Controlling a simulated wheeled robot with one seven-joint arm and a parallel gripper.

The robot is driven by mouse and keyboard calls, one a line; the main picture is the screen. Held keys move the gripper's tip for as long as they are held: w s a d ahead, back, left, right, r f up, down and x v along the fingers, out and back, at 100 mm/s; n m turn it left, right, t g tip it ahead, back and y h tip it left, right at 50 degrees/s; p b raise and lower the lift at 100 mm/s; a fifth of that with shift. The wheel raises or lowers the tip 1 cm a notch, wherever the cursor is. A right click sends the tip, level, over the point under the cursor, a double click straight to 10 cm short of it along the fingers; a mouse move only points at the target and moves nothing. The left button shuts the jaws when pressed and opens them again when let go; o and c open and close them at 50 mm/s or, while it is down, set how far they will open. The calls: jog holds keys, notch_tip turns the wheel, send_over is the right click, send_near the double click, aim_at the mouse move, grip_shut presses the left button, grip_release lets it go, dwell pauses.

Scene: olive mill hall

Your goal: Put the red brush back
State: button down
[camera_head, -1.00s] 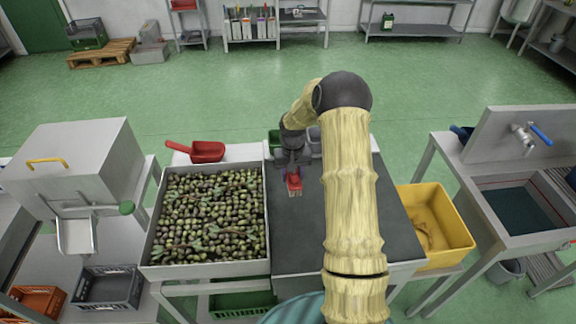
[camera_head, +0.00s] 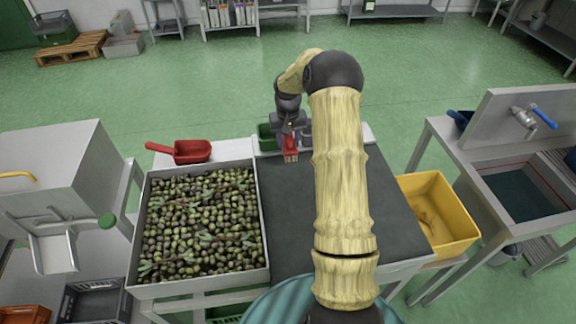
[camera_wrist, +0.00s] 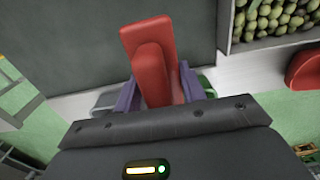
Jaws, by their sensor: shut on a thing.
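The red brush (camera_head: 291,149) is held in my gripper (camera_head: 289,139) over the far edge of the dark mat (camera_head: 285,215). In the wrist view, the brush (camera_wrist: 150,55) sits between the two purple fingers of my gripper (camera_wrist: 160,90), which are shut on it. A green bin (camera_head: 266,136) and a grey bin, partly hidden by my arm, stand at the far end of the worktop behind the gripper.
A tray of olives (camera_head: 138,262) is left of the mat, with a red scoop (camera_head: 190,151) behind it. A yellow crate (camera_head: 462,222) is right of the worktop, then a sink (camera_head: 520,190). My arm hides part of the mat.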

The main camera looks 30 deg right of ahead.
notch_tip(320, 180, down, 6)
jog(key=shift+w+a+r+p, duration=0.1)
jog(key=shift+a+p, duration=0.05)
jog(key=shift+p, duration=0.3)
jog(key=shift+f, duration=0.35)
jog(key=shift+f+p, duration=0.35)
jog(key=shift+f, duration=1.15)
jog(key=shift+f, duration=0.15)
jog(key=c, duration=0.8)
grip_release()
jog(key=shift+c, duration=0.2)
